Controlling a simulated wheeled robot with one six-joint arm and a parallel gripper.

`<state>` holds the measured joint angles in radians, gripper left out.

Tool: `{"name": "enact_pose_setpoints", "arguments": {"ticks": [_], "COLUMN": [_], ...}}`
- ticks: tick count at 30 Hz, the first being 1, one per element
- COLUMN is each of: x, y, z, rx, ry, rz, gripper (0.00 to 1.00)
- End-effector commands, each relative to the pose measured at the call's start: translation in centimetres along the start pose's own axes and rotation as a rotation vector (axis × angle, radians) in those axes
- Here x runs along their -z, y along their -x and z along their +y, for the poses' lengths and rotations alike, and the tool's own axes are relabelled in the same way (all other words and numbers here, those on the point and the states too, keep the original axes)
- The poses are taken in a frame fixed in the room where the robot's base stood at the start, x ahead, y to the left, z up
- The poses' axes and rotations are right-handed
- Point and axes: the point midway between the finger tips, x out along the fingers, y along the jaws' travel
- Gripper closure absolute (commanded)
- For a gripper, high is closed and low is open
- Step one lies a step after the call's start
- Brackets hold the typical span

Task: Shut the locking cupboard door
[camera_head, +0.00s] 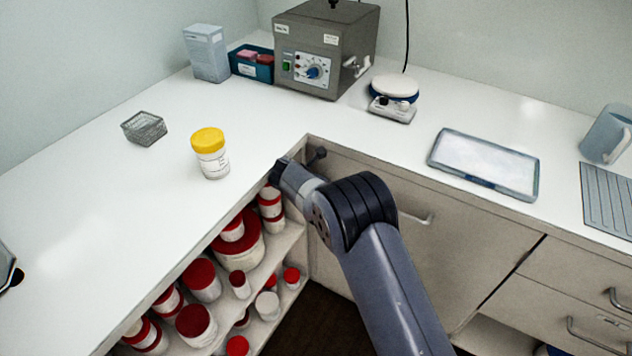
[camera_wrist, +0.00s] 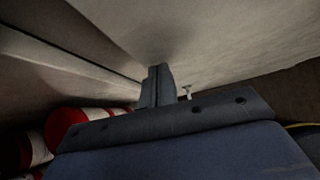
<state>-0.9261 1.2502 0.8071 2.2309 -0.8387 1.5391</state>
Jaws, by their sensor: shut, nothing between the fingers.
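The cupboard under the left counter stands open, with shelves (camera_head: 290,243) of red-lidded jars showing. A beige panel (camera_head: 455,245) with a bar handle (camera_head: 416,217) is to the right of the opening, partly behind my arm; I cannot tell whether it is the swung-open door or a fixed front. My gripper (camera_head: 279,170) is at the inner corner of the counter, by the upper end of the opening. In the wrist view its fingers (camera_wrist: 157,86) are shut and empty, close to a pale surface (camera_wrist: 215,45). A small metal knob or handle (camera_wrist: 187,92) shows beside them. Contact cannot be told.
Red-lidded jars (camera_head: 200,279) fill the shelves; some also show in the wrist view (camera_wrist: 65,127). On the counter (camera_head: 90,205) are a yellow-lidded jar (camera_head: 211,153), a wire basket (camera_head: 144,128), a grey machine (camera_head: 325,48), a scale (camera_head: 394,95) and a tray (camera_head: 484,163). Drawers (camera_head: 575,290) are at right.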

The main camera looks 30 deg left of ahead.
Motion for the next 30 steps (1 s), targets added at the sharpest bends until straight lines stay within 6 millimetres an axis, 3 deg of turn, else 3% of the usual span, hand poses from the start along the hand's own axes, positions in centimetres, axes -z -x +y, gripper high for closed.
{"name": "enact_pose_setpoints", "arguments": {"ticks": [1,8,14,24,30], "x": [-1.4,-1.4,-0.4,5.9,8.1], "y": [-0.3,0.0,2.3,7.7,9.8], "z": [-0.1,0.0,0.1,0.1,0.1], "rx": [-0.010,-0.011,-0.013,-0.009,-0.007], "ry": [-0.009,-0.009,-0.004,0.002,0.001], "rz": [-0.021,-0.021,-0.016,-0.009,-0.007], "gripper": [1.00,1.00,1.00,1.00,1.00]}}
